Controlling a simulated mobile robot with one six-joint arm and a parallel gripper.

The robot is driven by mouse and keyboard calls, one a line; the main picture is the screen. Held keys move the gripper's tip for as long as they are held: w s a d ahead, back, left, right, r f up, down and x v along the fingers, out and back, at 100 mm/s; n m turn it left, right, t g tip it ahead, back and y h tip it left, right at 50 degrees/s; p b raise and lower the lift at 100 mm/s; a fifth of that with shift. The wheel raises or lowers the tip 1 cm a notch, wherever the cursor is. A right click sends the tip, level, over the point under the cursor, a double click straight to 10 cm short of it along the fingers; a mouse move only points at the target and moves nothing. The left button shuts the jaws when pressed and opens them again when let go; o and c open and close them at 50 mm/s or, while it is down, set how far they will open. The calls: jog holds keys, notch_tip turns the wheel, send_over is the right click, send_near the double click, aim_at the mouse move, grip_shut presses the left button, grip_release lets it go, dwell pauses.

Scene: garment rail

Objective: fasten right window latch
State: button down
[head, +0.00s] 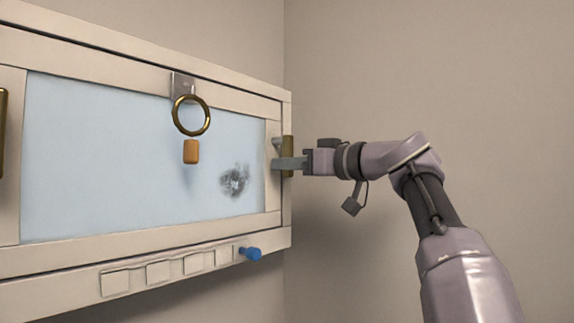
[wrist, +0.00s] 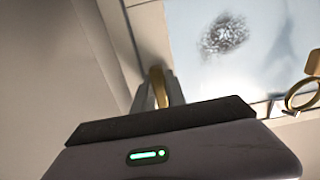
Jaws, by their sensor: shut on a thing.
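The right window latch (head: 288,145) is a brass-coloured bar on the right side of the cream window frame (head: 150,244). It stands roughly upright in the head view, with the jaws across its middle. My gripper (head: 281,162) reaches in from the right and is shut on this latch. In the wrist view the latch (wrist: 157,77) shows between the two grey fingertips of my gripper (wrist: 158,93); its lower part is hidden by the gripper body. The pale blue pane (head: 100,150) lies to the left and carries a dark smudge (head: 234,181).
A brass ring (head: 191,115) hangs at a metal plate (head: 182,85) on the top rail, with an orange block (head: 190,152) below it. A blue knob (head: 250,253) sticks out of the lower ledge. Another brass latch (head: 3,130) is cut off at left. Bare wall lies right.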

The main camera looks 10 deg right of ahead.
dwell(0.3)
jog(key=c, duration=1.4)
grip_release()
jog(key=shift+o, duration=0.2)
jog(key=b+v, duration=0.4)
jog(key=v, duration=1.3)
jog(key=shift+s, duration=0.15)
jog(key=shift+d, duration=0.1)
